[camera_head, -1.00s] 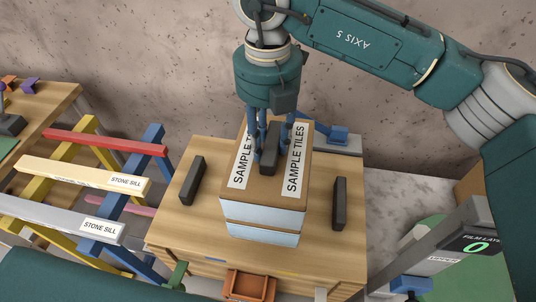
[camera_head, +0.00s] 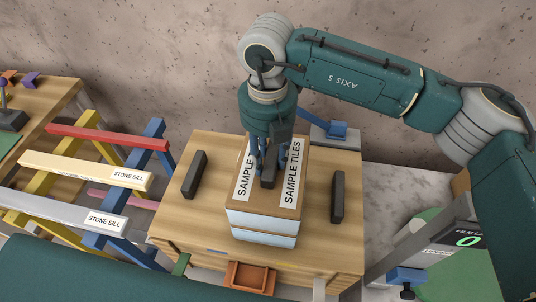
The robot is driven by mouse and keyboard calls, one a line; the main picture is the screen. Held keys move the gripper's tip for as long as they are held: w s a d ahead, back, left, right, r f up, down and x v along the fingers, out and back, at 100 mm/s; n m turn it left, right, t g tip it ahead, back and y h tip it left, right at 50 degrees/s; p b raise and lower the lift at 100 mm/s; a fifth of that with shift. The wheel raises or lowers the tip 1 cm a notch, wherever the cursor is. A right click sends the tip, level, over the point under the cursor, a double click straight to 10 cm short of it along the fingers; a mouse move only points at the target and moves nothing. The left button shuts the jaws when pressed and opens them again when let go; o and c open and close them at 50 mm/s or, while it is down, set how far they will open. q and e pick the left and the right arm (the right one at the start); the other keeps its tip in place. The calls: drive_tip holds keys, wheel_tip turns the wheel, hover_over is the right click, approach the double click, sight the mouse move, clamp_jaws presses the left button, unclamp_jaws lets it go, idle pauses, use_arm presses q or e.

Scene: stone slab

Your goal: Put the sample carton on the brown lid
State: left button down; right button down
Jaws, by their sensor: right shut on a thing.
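The sample carton (camera_head: 235,220) is a box with a brown top, pale blue sides and two white "SAMPLE TILES" labels. It is upright over the middle of the wooden top, which I take to be the brown lid (camera_head: 190,220), between two dark bars. My right gripper (camera_head: 268,178) points down and is shut on the dark grip in the middle of the carton's top. The carton's underside is hidden, so I cannot tell whether it touches the lid. My left gripper is out of view.
Dark bars stand on the lid left (camera_head: 194,174) and right (camera_head: 337,197) of the carton. An orange-brown tray (camera_head: 250,278) is at the front. Trestles with stone sills (camera_head: 105,222) are at the left. A gauge with a green display (camera_head: 466,240) is at the right.

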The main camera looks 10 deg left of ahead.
drive_tip(key=c, duration=1.2)
unclamp_jaws()
drive_tip(key=shift+r, duration=0.6)
wheel_tip(320, 180, up, 11)
drive_tip(key=b, duration=0.3)
